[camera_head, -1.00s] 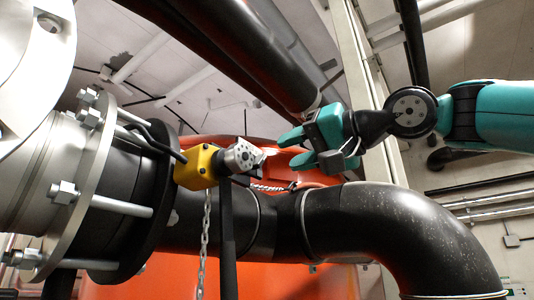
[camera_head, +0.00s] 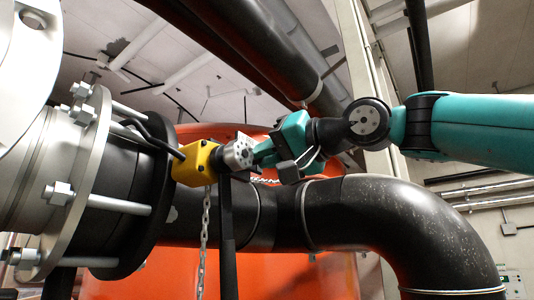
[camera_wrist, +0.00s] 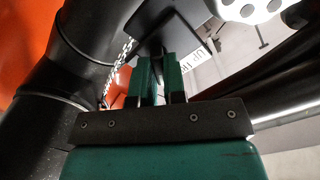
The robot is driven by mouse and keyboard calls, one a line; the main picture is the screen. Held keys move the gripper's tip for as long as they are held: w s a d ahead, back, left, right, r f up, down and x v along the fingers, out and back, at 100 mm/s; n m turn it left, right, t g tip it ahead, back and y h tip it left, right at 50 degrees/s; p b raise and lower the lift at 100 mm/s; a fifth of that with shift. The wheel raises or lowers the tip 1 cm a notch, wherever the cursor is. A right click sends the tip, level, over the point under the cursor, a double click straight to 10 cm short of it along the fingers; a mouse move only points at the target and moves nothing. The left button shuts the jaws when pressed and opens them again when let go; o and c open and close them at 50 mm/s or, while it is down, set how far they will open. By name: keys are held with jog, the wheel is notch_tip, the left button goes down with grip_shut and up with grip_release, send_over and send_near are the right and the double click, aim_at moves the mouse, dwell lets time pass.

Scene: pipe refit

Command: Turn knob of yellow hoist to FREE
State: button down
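The yellow hoist (camera_head: 195,163) sits left of centre in the head view, with a chain (camera_head: 204,225) hanging below it. Its grey, perforated round end (camera_head: 238,154) faces right. My gripper (camera_head: 262,153) is right at that end, its green fingertips by the front of it. In the wrist view, the two green fingers (camera_wrist: 157,75) stand close together with a narrow gap. A dark, thin part lies at their tips, perhaps the knob. A white label (camera_wrist: 194,62) with black lettering, partly hidden, shows just right of the fingers. Whether the fingers press on the knob I cannot tell.
A black curved pipe (camera_head: 370,205) runs below my arm. A flange with bolts (camera_head: 95,180) stands left of the hoist. A dark pipe (camera_head: 255,50) slants above. An orange tank (camera_head: 150,275) stands behind. A black upright bar (camera_head: 228,245) is below the hoist's end.

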jog(key=shift+n, duration=0.4)
jog(key=shift+s+n+b, duration=0.1)
jog(key=shift+n+b, duration=0.85)
jog(key=shift+n, duration=1.95)
jog(key=c, duration=1.2)
grip_release()
jog(key=shift+b+v, duration=1.5)
jog(key=shift+v, duration=7.2)
